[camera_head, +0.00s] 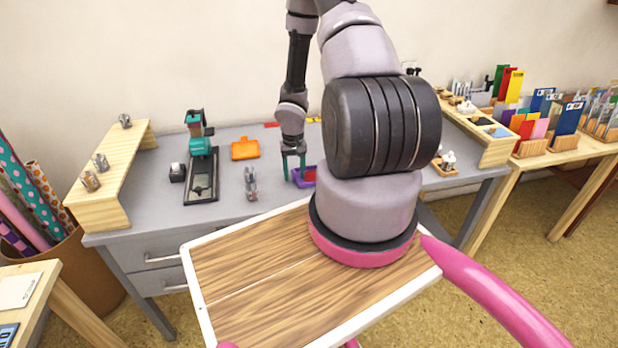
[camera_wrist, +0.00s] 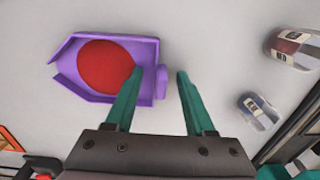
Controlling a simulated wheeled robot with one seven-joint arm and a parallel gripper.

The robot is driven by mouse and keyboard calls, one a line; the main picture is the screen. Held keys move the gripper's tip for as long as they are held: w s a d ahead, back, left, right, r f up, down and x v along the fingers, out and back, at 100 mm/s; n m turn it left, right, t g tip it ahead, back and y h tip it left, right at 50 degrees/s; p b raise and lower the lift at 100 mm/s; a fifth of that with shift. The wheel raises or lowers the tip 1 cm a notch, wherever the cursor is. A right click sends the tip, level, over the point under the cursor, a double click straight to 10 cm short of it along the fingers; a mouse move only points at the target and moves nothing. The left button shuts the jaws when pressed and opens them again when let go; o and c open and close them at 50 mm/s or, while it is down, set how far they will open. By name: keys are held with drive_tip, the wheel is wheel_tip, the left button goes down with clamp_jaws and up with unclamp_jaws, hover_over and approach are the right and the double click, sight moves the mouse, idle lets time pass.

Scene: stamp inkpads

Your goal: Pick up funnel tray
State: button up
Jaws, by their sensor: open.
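A purple funnel tray (camera_wrist: 142,50) lies on the grey desk with a red round patch (camera_wrist: 105,67) inside it. Its walls angle in at the left in the wrist view, and a small tab (camera_wrist: 161,84) sticks out at its right end. My gripper (camera_wrist: 160,72) is open, its green fingertips on either side of the tab in the picture. In the head view my gripper (camera_head: 293,160) is above the desk beside the purple tray (camera_head: 297,181), which my arm partly hides.
An orange tray (camera_head: 245,149), a green-and-black press (camera_head: 201,165) and small clear bottles (camera_head: 250,184) stand to the left on the desk. In the wrist view, two bottles (camera_wrist: 292,47) (camera_wrist: 258,111) lie right of my fingers. A wooden shelf (camera_head: 112,180) stands at the desk's left end.

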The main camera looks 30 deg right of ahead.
clamp_jaws()
